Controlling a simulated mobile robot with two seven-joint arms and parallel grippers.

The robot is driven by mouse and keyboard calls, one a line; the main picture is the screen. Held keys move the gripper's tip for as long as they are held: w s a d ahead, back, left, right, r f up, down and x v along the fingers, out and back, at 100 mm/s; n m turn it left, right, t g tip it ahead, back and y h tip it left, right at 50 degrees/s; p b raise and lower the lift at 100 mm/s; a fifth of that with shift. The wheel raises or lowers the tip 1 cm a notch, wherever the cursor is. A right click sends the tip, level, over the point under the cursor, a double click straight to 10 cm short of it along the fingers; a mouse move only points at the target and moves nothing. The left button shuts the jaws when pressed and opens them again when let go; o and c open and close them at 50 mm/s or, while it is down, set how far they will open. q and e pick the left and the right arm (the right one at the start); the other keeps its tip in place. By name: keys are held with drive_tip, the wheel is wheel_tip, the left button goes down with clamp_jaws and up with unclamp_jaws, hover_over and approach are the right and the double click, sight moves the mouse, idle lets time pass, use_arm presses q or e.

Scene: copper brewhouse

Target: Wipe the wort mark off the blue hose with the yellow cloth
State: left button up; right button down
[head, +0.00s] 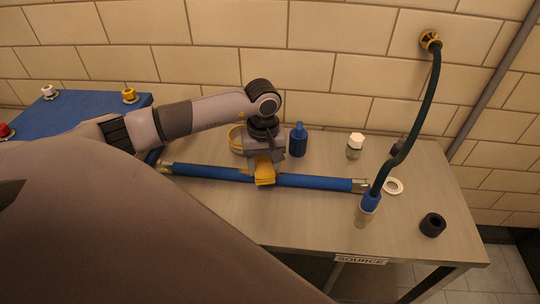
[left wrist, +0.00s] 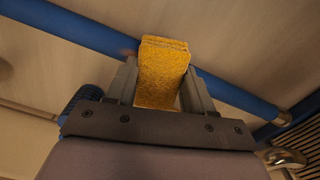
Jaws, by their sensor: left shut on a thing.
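The blue hose (head: 315,181) lies across the table with metal ends. It also crosses the left wrist view (left wrist: 235,95). My left gripper (head: 264,160) is above the middle of the hose, pointing down, shut on the folded yellow cloth (head: 265,176). In the left wrist view the cloth (left wrist: 162,72) sits between the two fingers and overlaps the hose; I cannot tell how firmly it touches. A small brownish-yellow patch (head: 244,172) shows just left of the cloth; I cannot tell whether it is the wort mark. My right gripper is not in view.
A blue bottle (head: 298,142) and a white-capped jar (head: 355,146) stand behind the hose. A dark hose (head: 424,115) runs from the wall down to the table. A white ring (head: 393,186) and black ring (head: 432,225) lie right. The front table area is clear.

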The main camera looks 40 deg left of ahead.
sight(284, 177)
use_arm(q)
drive_tip(key=shift+s+a+f, duration=0.1)
drive_tip(key=shift+s+a, duration=0.3)
drive_tip(key=shift+a, duration=0.25)
drive_tip(key=shift+s+a+f, duration=0.1)
drive_tip(key=shift+s+a, duration=0.3)
drive_tip(key=shift+a, duration=0.3)
drive_tip(key=shift+s+a, duration=0.4)
drive_tip(key=shift+a, duration=0.25)
drive_tip(key=shift+s+a+b, duration=0.2)
drive_tip(key=shift+s+a, duration=0.15)
drive_tip(key=shift+a, duration=0.2)
drive_tip(key=shift+s+a+b, duration=0.2)
drive_tip(key=shift+s+a, duration=0.1)
drive_tip(key=shift+a, duration=0.2)
drive_tip(key=shift+r, duration=0.1)
